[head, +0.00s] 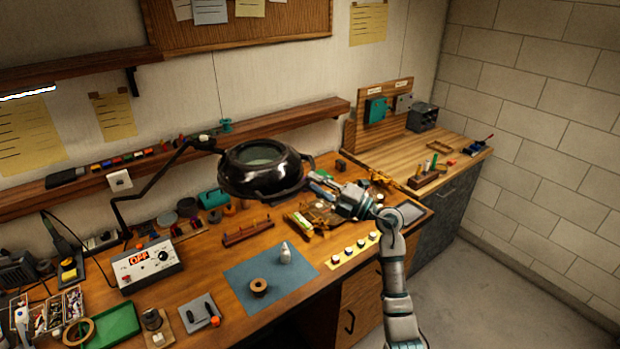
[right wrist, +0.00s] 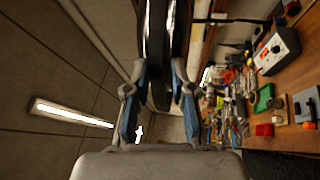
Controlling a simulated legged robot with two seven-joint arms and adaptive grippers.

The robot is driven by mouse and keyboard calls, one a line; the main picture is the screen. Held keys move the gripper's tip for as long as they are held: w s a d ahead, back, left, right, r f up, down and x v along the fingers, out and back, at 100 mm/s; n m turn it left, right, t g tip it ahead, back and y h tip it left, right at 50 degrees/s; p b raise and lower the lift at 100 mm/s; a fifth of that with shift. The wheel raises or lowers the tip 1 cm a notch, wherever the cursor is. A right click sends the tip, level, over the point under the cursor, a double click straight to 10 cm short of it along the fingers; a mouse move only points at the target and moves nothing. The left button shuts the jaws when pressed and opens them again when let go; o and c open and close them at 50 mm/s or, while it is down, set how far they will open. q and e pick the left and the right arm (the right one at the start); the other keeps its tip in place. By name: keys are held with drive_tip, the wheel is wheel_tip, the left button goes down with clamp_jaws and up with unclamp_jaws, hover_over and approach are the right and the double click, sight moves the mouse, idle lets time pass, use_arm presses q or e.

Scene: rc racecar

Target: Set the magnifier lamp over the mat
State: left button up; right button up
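The magnifier lamp has a round black head (head: 262,168) with a pale greenish lens, held above the bench on a thin jointed black arm (head: 150,190). The blue-grey mat (head: 270,278) lies on the bench below and in front of the head. My right gripper (head: 312,186) is at the right side of the lamp head. In the right wrist view, the dark lamp head (right wrist: 158,55) reaches between my two fingers (right wrist: 158,75); whether both press on it is unclear. My left gripper is not in view.
A brown ring-shaped spool (head: 259,287) and a small white bottle (head: 286,253) stand on the mat. A control box marked OFF (head: 150,264) stands left. A yellow strip with several knobs (head: 355,250) lies right of the mat. Tools crowd the bench's back; air above the mat is free.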

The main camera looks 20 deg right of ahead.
drive_tip(key=shift+w+a+r, duration=0.15)
drive_tip(key=shift+w+a, duration=0.35)
drive_tip(key=shift+d, duration=0.1)
drive_tip(key=shift+d, duration=0.15)
clamp_jaws()
